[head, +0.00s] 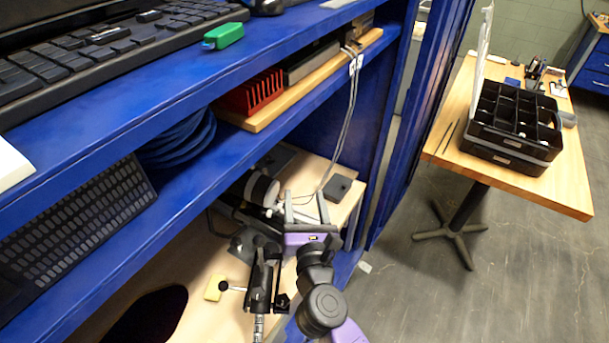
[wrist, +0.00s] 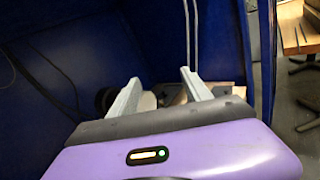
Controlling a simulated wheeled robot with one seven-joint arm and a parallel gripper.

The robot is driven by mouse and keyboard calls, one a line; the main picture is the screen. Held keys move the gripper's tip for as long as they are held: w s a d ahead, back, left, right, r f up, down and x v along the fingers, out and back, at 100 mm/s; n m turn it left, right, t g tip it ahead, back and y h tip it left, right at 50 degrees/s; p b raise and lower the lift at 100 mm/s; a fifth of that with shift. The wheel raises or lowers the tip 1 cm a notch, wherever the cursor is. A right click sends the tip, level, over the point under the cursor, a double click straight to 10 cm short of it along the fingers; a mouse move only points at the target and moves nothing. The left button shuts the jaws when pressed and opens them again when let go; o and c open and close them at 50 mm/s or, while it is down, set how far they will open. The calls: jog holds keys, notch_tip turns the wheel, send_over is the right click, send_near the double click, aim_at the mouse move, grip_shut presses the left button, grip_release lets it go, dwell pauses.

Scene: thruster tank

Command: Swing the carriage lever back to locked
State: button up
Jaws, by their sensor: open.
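A short lever with a black ball knob (head: 224,286) sticks out to the left from a black carriage assembly (head: 260,282) on the lower bench. The lever lies roughly level in the head view; I cannot tell its locked position. My gripper (head: 306,204) is open and empty, behind and to the right of the carriage and clear of the lever. A black cylinder with a white band (head: 262,189) stands just left of the fingers. In the wrist view my gripper's fingers (wrist: 162,88) are spread, with a pale round part (wrist: 147,101) behind them. The lever is not visible there.
A blue shelf (head: 160,190) overhangs the bench, and a blue upright (head: 395,120) bounds it on the right. Grey cables (head: 350,110) hang near the fingers. A yellow block (head: 214,288) lies beside the knob. A black box (head: 338,187) sits behind. Open floor lies to the right.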

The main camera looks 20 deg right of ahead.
notch_tip(320, 180, up, 6)
jog(key=shift+f+p, duration=0.2)
jog(key=shift+p, duration=0.45)
